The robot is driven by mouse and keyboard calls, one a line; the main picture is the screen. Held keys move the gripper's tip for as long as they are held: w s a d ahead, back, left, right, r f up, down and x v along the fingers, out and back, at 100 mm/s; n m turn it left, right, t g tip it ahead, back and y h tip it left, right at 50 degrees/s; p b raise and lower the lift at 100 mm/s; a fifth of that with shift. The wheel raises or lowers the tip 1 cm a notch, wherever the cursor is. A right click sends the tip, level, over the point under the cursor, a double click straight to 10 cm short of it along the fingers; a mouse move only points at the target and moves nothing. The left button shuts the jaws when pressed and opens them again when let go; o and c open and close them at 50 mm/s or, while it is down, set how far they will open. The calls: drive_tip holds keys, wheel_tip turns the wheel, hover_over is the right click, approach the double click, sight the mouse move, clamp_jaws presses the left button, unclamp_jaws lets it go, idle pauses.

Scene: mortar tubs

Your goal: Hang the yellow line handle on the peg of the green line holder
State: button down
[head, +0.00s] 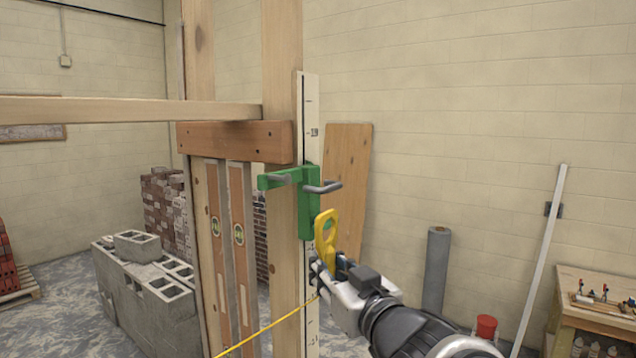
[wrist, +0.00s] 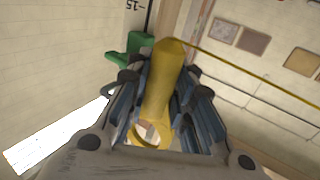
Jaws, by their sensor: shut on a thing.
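The yellow line handle (head: 326,235) is upright in my gripper (head: 322,274), with its holed end up in the head view. It also fills the middle of the wrist view (wrist: 160,90), between the two fingers. My gripper is shut on its lower part. The green line holder (head: 308,205) is fixed on the wooden post just above and behind the handle. Its grey peg (head: 322,187) sticks out to the right, above the handle's top. The handle appears off the peg. The holder shows partly at the upper left of the wrist view (wrist: 138,43).
A yellow line (head: 270,325) runs from the gripper down to the left. The wooden post (head: 283,240) carries a marked white strip (head: 310,120). Concrete blocks (head: 150,290) stand left; a workbench (head: 600,290) and grey roll (head: 436,270) stand right.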

wheel_tip(320, 180, up, 9)
drive_tip(key=s+p, duration=0.2)
drive_tip(key=p, duration=0.1)
drive_tip(key=w+a+f+b, duration=0.2)
drive_tip(key=w+a+b, duration=0.3)
drive_tip(key=a, duration=0.3)
drive_tip(key=shift+w+a+f, duration=0.2)
drive_tip(key=shift+w+a, duration=0.05)
drive_tip(key=shift+w, duration=0.65)
idle(0.8)
drive_tip(key=c, duration=1.3)
unclamp_jaws()
drive_tip(key=shift+o, duration=0.3)
drive_tip(key=o, duration=0.5)
